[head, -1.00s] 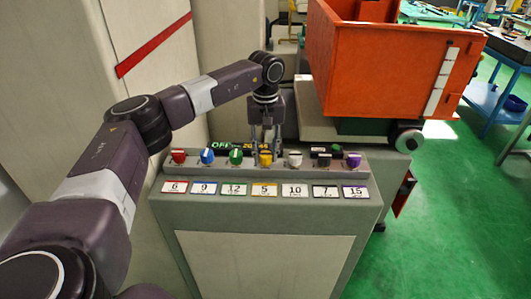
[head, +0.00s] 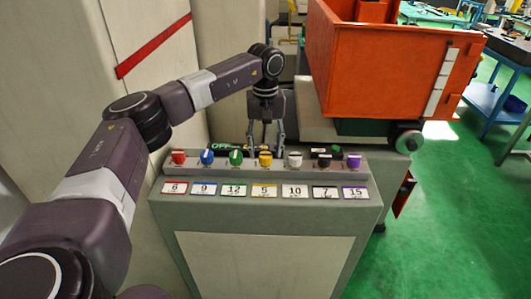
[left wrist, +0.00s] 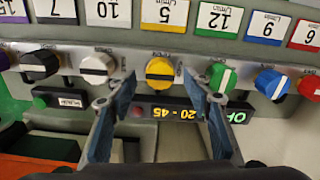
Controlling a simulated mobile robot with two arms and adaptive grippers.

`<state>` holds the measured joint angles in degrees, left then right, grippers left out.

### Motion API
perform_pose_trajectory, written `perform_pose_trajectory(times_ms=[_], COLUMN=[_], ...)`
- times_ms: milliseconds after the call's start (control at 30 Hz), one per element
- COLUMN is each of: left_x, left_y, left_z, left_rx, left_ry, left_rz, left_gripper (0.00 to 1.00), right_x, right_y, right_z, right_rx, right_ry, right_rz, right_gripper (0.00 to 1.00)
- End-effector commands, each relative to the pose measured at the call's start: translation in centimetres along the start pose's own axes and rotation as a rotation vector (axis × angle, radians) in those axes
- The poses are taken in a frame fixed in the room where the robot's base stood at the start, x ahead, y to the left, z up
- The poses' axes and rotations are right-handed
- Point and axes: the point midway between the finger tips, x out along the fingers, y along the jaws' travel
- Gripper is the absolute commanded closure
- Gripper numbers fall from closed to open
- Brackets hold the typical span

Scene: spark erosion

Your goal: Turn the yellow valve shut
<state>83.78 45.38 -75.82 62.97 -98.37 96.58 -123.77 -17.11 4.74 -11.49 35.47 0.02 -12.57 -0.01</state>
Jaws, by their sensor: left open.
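The yellow valve (head: 265,158) is a round knob in the middle of a row of coloured knobs on the sloped console, above a card reading 5. In the left wrist view the yellow valve (left wrist: 160,73) sits between and just beyond my spread fingertips, apart from them. Its ridge looks roughly level in that view. My left gripper (head: 266,149) is open and empty, just behind the knob in the head view. It also shows in the left wrist view (left wrist: 160,86). My right gripper is not in view.
The green knob (left wrist: 222,78) and the white knob (left wrist: 97,67) flank the valve closely. A lit display (left wrist: 174,113) reads 20 - 45. An orange bin (head: 385,70) stands behind the console (head: 265,210).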

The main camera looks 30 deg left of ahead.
Motion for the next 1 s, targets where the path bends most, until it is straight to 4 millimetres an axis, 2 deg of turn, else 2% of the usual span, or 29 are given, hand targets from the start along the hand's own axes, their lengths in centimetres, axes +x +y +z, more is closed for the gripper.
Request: perform_pose_trajectory(times_ms=[200,433,633,1000], left_x=[-4.9,-8.8,-10.1,-10.2], left_y=[0.1,0.1,0.0,0.0], left_z=[-0.1,-0.1,0.0,0.0], left_rx=[0.000,0.000,0.000,0.000], left_ry=[0.003,0.003,0.001,0.001], left_rz=[0.004,0.003,0.001,0.001], left_gripper=[0.54,0.54,0.54,0.54], right_x=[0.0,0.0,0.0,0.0], right_y=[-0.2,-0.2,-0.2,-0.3], right_z=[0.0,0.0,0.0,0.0], right_rx=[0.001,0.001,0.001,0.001], right_ry=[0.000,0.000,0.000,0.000], right_rz=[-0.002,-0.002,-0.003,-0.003], right_gripper=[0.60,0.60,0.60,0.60])
